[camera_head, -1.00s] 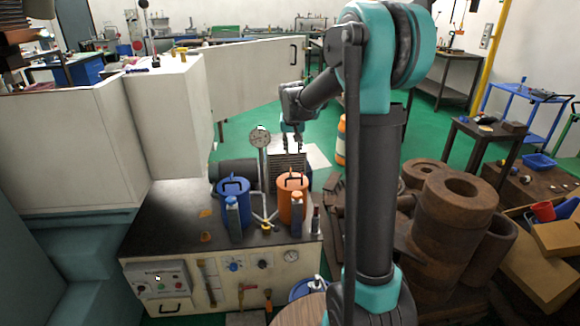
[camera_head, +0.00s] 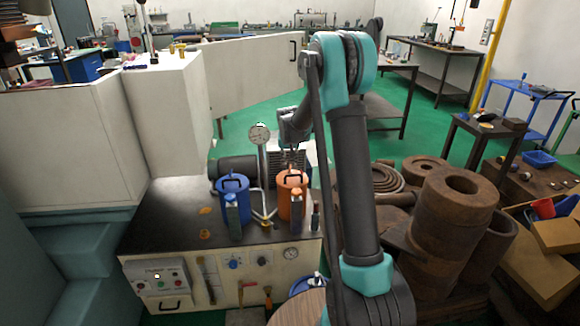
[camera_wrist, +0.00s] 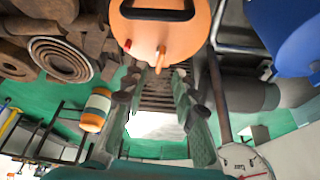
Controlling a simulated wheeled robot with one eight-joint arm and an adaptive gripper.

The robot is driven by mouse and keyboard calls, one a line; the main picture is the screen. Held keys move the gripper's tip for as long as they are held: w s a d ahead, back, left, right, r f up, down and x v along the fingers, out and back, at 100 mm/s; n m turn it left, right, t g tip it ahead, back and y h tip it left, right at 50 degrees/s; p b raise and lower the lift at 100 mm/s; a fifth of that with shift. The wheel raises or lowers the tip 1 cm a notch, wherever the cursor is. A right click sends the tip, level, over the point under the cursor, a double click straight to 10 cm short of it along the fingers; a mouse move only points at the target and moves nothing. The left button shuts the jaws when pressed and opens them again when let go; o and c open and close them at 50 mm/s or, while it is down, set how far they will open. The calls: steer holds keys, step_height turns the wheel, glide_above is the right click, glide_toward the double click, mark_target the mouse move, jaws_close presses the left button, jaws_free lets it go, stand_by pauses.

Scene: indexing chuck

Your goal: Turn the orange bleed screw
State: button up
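An orange canister (camera_head: 291,196) with a black handle stands on the dark bench top. It also shows at the top of the wrist view (camera_wrist: 190,40). A small orange peg (camera_wrist: 161,56), which looks like the bleed screw, sticks out from the canister near its rim. A redder peg (camera_wrist: 127,46) is beside it, to the left. My gripper (camera_wrist: 156,82) is open and empty, its fingers pointing toward the canister with the orange peg roughly ahead of the gap. In the head view my gripper (camera_head: 291,158) is just behind and above the orange canister, and its fingertips are hard to see.
A blue canister (camera_head: 233,186) stands left of the orange one. A dial gauge (camera_head: 260,134) on a post rises close to my gripper. Small bottles (camera_head: 297,207) stand in front of the canisters. A ribbed grey block (camera_head: 287,143) is behind.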

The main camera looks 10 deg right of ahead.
mark_target(290, 170)
steer(key=shift+x, duration=2.05)
steer(key=shift+s, duration=0.1)
jaws_close()
